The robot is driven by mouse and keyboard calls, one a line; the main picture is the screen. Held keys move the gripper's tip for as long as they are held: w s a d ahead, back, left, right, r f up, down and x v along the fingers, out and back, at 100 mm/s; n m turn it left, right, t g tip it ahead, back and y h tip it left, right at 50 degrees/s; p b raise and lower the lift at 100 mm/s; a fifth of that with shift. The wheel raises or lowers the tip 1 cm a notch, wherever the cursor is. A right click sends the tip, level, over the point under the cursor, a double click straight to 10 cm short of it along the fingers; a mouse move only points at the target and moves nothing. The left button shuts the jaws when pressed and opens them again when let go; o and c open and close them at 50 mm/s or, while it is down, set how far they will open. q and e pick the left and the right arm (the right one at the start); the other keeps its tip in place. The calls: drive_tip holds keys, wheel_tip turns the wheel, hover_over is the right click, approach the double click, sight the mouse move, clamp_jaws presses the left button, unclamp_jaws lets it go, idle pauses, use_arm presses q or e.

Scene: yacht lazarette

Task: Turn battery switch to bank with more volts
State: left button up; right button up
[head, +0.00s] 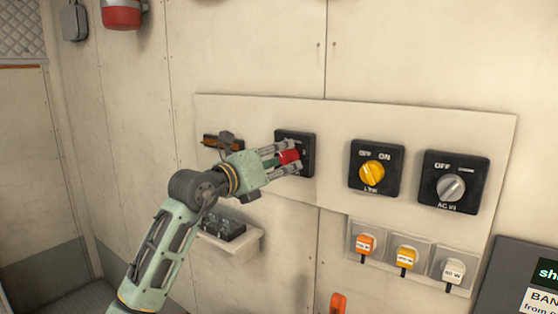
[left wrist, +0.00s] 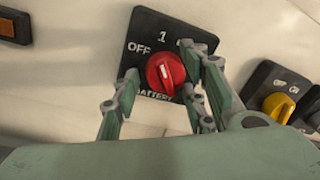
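The battery switch is a black square plate (left wrist: 143,45) with a red round knob (left wrist: 165,74). The left wrist view shows OFF, 1 and BATTERY on it; its right part is hidden by a finger. I cannot tell clearly where the knob points. In the head view the red knob (head: 289,157) sits between the fingers of my left gripper (head: 284,158). The fingers are apart, around the knob; the left finger in the wrist view stands clear of it. A dark meter with an orange display (head: 209,141) is partly hidden behind my gripper; no reading is legible. My right gripper is out of view.
Right of the battery switch are a yellow-knob switch (head: 372,173) and a grey-knob AC switch (head: 451,187). Below are orange (head: 366,244), yellow (head: 407,256) and white (head: 454,270) capped parts. A small shelf (head: 240,243) juts out below my gripper. A dark sign (head: 522,285) is lower right.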

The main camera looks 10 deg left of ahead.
use_arm(q)
drive_tip(key=c, duration=0.8)
drive_tip(key=shift+a+m+b, duration=0.1)
drive_tip(key=shift+m+b, duration=0.5)
drive_tip(key=shift+m, duration=0.2)
drive_tip(key=shift+r+m+b, duration=0.1)
drive_tip(key=shift+m+b, duration=0.2)
drive_tip(key=shift+m, duration=0.3)
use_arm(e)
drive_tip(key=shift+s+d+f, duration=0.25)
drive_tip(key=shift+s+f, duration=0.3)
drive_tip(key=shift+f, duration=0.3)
use_arm(q)
drive_tip(key=o, duration=1)
drive_tip(key=shift+o, duration=0.3)
drive_tip(key=shift+a, duration=0.1)
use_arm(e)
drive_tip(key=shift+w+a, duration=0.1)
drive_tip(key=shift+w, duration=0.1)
